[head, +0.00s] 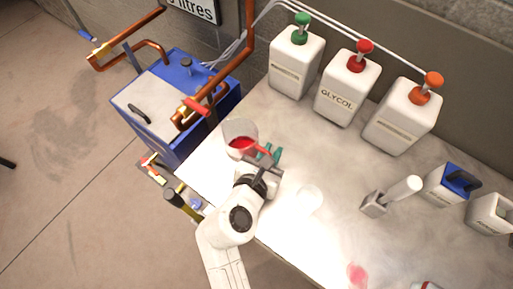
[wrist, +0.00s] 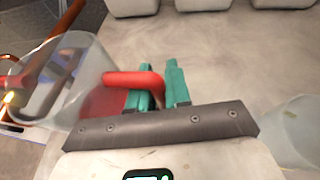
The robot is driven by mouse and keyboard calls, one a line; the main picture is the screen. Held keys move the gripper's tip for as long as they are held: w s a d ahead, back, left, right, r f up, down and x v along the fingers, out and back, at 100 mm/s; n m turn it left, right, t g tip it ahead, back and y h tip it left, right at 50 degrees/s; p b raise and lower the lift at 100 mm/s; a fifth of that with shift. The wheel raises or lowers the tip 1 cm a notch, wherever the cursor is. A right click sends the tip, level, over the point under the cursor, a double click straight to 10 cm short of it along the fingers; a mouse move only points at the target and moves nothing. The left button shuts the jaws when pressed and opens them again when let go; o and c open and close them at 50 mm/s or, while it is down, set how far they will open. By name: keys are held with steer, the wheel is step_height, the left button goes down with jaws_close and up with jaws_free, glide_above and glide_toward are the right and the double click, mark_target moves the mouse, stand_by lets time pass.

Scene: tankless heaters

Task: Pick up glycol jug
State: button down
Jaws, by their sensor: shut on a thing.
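The glycol jug (head: 240,128) is a clear, wide-mouthed jug with red liquid inside and a red handle. In the head view it is near the left edge of the worktop. In the wrist view the jug (wrist: 62,78) is at the left, with its handle (wrist: 133,79) reaching right between my teal fingers. My gripper (head: 268,155) is shut on the handle; its fingers also show in the wrist view (wrist: 161,88). The jug's base is hidden, and I cannot tell whether it touches the worktop.
White pump bottles with green (head: 296,62), red (head: 346,88) and orange (head: 402,116) tops stand along the back; the red-topped one reads GLYCOL. A blue heater unit (head: 178,105) with copper pipes is left of the worktop (head: 310,165). A clear vessel (head: 309,198) stands right of my gripper.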

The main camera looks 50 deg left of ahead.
steer(key=shift+r, duration=0.15)
steer(key=shift+r, duration=1.35)
steer(key=s+d+r, duration=0.8)
steer(key=s+r, duration=0.2)
steer(key=shift+s+d+p, duration=0.3)
steer(key=shift+d+p, duration=0.1)
steer(key=shift+p, duration=0.05)
